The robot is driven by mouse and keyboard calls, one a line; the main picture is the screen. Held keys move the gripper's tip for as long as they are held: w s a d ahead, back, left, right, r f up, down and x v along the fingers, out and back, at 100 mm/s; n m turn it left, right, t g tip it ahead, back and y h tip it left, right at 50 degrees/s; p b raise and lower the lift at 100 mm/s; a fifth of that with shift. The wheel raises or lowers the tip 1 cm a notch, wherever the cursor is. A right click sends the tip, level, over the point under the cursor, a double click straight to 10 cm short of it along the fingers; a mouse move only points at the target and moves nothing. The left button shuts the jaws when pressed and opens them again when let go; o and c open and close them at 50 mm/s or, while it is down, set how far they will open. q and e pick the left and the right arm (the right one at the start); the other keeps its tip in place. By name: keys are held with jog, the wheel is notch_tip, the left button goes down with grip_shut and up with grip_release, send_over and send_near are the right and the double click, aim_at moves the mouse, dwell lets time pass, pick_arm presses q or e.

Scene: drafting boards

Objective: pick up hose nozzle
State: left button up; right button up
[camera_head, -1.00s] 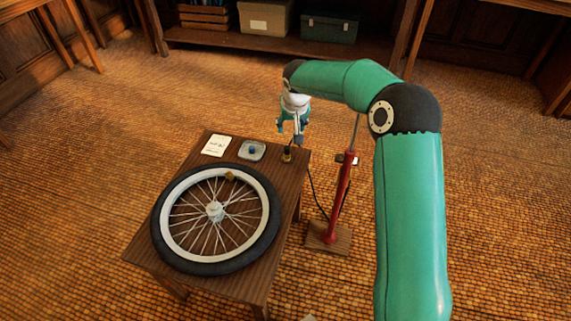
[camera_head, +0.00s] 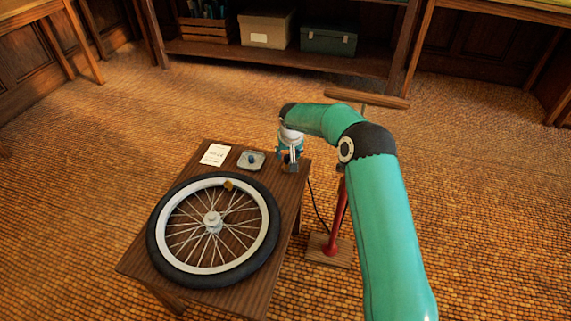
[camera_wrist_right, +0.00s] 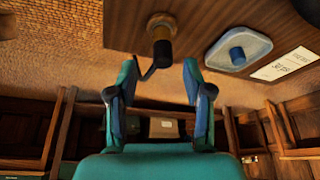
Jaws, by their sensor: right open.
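The hose nozzle (camera_wrist_right: 161,34), a small brass-and-dark piece, stands on the wooden table (camera_head: 262,298) near its edge. A thin dark hose (camera_wrist_right: 149,72) runs from it. In the right wrist view it lies just beyond and between the spread fingers of my right gripper (camera_wrist_right: 160,66), which is open and empty. My left gripper is not in view.
A spoked wheel (camera_head: 160,243) fills most of the table. Behind it lie a white card (camera_head: 214,154) and a small tray (camera_head: 242,162) with a blue item (camera_head: 252,159). A red floor pump (camera_head: 337,218) with a wooden handle (camera_head: 365,97) stands right of the table.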

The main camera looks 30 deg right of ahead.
aim_at(287, 157)
jog(key=x, duration=0.3)
jog(key=shift+w+a+f, duration=0.1)
jog(key=shift+f, duration=0.15)
grip_shut()
jog(key=shift+r, duration=0.15)
notch_tip(287, 157, up, 20)
jog(key=p, duration=0.4)
jog(key=shift+p, duration=0.4)
